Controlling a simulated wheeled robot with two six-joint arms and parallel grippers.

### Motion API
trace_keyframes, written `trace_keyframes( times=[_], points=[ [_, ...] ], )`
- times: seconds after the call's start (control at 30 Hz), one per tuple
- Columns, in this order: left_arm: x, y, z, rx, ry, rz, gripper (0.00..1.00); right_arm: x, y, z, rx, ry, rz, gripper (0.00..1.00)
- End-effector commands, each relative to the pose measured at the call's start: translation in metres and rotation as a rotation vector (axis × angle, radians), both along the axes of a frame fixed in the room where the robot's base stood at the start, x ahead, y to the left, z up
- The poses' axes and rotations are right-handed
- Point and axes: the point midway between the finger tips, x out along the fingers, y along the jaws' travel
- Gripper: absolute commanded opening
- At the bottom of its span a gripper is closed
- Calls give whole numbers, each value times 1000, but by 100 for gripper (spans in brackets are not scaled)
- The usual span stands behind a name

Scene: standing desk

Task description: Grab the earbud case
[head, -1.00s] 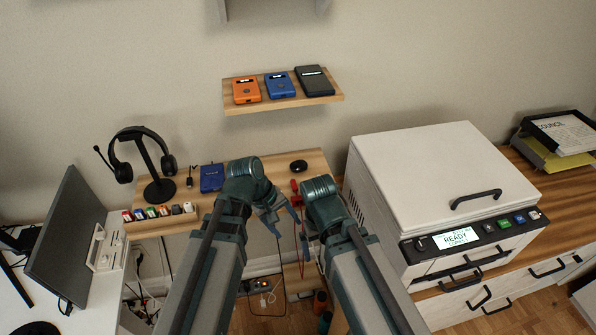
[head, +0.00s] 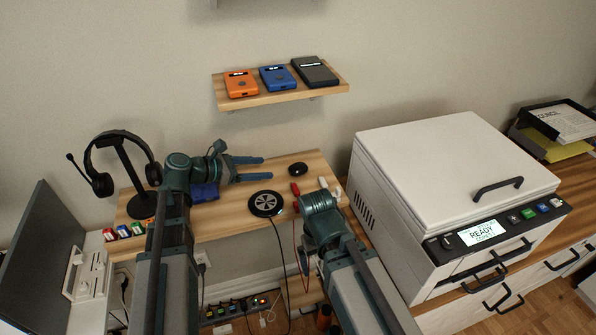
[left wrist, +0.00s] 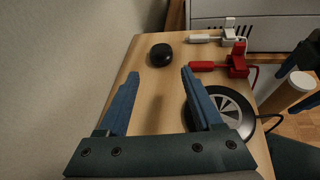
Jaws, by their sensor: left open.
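The earbud case appears to be the small black rounded object (head: 298,169) lying near the back right of the wooden desk top. It also shows ahead in the left wrist view (left wrist: 161,54). My left gripper (head: 268,168) is open and empty above the desk. Its fingers point right toward the case, with a small gap left between tips and case. In the left wrist view the case lies just beyond and between the two fingertips (left wrist: 160,73). My right gripper (head: 304,264) hangs low at the desk's front edge, and its jaws are not clear.
A round black charging pad (head: 265,204) with a cable lies in front of the left gripper. Red (left wrist: 237,62) and white plugs lie right of the case. A headset on a stand (head: 138,206) is at the left; a big white machine (head: 440,180) stands at the right.

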Motion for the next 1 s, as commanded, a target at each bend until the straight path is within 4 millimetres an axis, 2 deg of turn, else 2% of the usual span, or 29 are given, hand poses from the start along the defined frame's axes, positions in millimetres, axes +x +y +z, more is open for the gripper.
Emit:
trace_keyframes(
  times=[0.03,0.3,0.73,1.0],
  points=[
    [6,-10,-9,1,0,-4,67,0,0,-9,0,0,0,100],
    [26,-46,-24,1,0,-3,67,0,0,-24,0,0,0,100],
    [32,-58,-30,2,0,-3,67,0,0,-29,0,0,0,100],
    [48,-86,-47,3,0,-4,67,0,0,-46,0,0,0,100]
  ],
)
